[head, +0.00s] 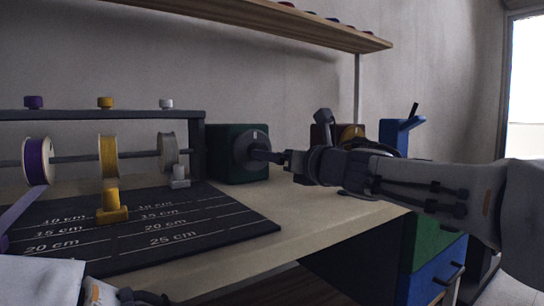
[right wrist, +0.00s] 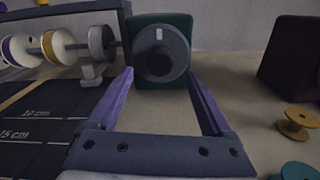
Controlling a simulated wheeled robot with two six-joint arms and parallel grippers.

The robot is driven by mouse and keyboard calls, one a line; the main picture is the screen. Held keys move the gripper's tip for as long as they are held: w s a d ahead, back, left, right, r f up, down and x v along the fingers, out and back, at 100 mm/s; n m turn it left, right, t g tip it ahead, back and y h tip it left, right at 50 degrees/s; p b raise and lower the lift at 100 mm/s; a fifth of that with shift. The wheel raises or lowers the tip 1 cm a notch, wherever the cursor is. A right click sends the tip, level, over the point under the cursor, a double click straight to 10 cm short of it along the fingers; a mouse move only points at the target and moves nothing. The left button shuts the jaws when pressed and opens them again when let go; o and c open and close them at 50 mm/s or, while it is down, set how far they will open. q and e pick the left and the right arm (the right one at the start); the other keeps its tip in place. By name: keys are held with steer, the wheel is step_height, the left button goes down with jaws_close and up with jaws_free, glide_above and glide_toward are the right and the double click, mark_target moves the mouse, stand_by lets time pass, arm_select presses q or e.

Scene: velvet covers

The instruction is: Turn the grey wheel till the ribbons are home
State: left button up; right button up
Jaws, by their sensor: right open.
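The grey wheel (head: 243,150) is a round dial on a dark green box (head: 226,172). In the right wrist view the wheel (right wrist: 162,60) has a pale mark at its top. My right gripper (head: 262,155) points at the wheel's face. In the right wrist view its fingers (right wrist: 160,76) are open, tips by the wheel's lower left and right; I cannot tell whether they touch. Purple (head: 37,161), yellow (head: 108,157) and grey (head: 168,152) spools sit on a rod. A yellow block (head: 112,206) and a grey block (head: 180,178) stand below their spools. My left gripper is not in view.
A black mat (head: 215,234) with centimetre lines lies under the spools. A shelf (head: 260,18) hangs above.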

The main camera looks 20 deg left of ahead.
steer(key=shift+x, duration=2.2)
jaws_close()
steer(key=shift+p, duration=0.3)
